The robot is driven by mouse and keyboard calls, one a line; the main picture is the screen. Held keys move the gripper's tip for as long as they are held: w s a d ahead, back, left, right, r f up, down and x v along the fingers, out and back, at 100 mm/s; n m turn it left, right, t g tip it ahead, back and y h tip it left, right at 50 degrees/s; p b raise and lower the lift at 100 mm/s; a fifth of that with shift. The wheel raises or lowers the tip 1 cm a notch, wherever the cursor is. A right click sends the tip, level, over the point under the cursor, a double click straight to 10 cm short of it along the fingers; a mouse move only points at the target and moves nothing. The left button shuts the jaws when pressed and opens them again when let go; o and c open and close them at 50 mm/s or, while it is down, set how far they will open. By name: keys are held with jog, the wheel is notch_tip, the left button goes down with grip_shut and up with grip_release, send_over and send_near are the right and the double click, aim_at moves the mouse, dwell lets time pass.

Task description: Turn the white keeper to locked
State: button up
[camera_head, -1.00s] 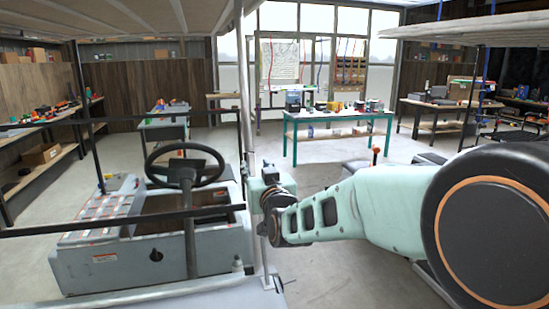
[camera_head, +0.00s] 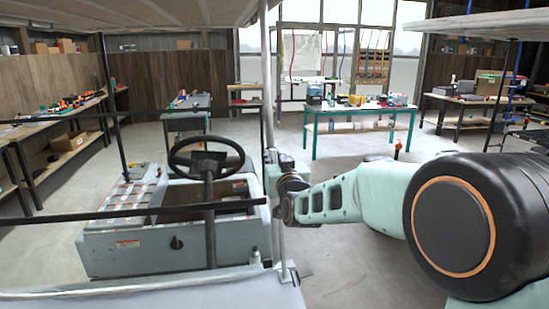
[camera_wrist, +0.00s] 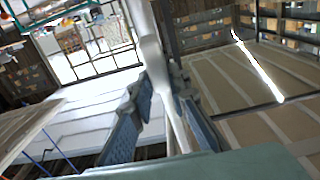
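A thin white post (camera_head: 267,75) of the cart rises to its roof in the head view. In the wrist view a white post-like part with a thicker section (camera_wrist: 151,50) runs down between my fingers; I cannot tell for certain whether that section is the keeper, or its setting. My gripper (camera_wrist: 158,76) has its two blue-grey fingers apart, one on each side of this white part. Contact is not clear. In the head view my wrist is right beside the post, and hides the fingers and whatever is behind them.
The cart's steering wheel (camera_head: 207,160) and dark cross bars (camera_head: 60,226) are left of the post. The roof (camera_head: 130,15) hangs above. Another roof panel (camera_head: 490,24) is at upper right. A teal-legged table (camera_head: 360,110) stands behind, with open floor in front.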

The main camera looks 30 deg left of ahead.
grip_shut()
jog(key=shift+f+b, duration=0.1)
jog(key=shift+b, duration=0.2)
jog(key=m+b, duration=0.3)
jog(key=shift+f+h, duration=0.15)
jog(key=shift+h, duration=0.15)
jog(key=m+b, duration=0.1)
jog(key=m, duration=0.1)
jog(key=m+h+b, duration=0.1)
jog(key=m, duration=0.2)
jog(key=shift+s+a+r+t, duration=0.1)
jog(key=shift+a+r+t, duration=0.1)
jog(key=shift+t, duration=0.2)
jog(key=m, duration=0.2)
jog(key=m+h+p, duration=0.1)
jog(key=m, duration=0.1)
jog(key=m+h, duration=0.1)
jog(key=m, duration=0.2)
jog(key=shift+r, duration=0.25)
jog(key=shift+m+g+h+p, duration=0.3)
jog(key=shift+m+p, duration=0.75)
jog(key=shift+m, duration=1.35)
